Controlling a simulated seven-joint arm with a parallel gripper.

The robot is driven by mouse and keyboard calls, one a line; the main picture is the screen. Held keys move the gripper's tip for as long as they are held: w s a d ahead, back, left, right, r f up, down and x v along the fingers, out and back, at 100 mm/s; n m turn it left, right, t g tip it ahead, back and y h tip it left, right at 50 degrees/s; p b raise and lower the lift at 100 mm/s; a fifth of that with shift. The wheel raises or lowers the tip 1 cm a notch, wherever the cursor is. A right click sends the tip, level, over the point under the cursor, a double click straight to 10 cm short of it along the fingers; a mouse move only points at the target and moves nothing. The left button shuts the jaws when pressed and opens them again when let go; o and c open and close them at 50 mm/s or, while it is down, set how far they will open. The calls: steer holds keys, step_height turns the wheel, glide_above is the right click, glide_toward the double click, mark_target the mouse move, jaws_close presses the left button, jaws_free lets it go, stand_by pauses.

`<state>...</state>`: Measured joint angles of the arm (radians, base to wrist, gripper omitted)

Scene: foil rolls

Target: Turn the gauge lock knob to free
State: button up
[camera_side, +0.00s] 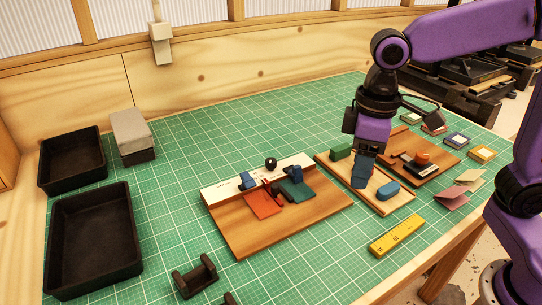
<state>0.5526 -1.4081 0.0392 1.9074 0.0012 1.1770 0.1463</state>
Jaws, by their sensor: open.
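A wooden board (275,232) with a white gauge strip (222,191) along its back edge lies in the middle of the mat. A small round black knob (270,163) stands at the strip, between two small blue blocks (247,181) (295,173). I cannot read which setting the knob is at. An orange piece (263,203) and a teal piece (296,190) lie at the strip's front. My gripper (362,184) is open and points down, right of this board and apart from the knob. It is over a narrower board (403,206) and hides part of it.
The narrower board carries a green block (341,152) and a blue rounded block (388,190). Behind it is a board with an orange-red knob (421,159). A yellow bar (396,235) and a black cradle (194,277) lie in front.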

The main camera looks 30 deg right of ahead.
steer(key=w+a+r+m, duration=0.2)
steer(key=w, duration=0.5)
steer(key=w+a+r+m, duration=0.2)
steer(key=w+a, duration=0.1)
steer(key=w, duration=0.4)
steer(key=m, duration=0.4)
glide_toward(271, 160)
step_height(271, 160, down, 9)
steer(key=shift+w+a+r, duration=0.1)
steer(key=shift+r, duration=0.05)
steer(key=c, duration=1.1)
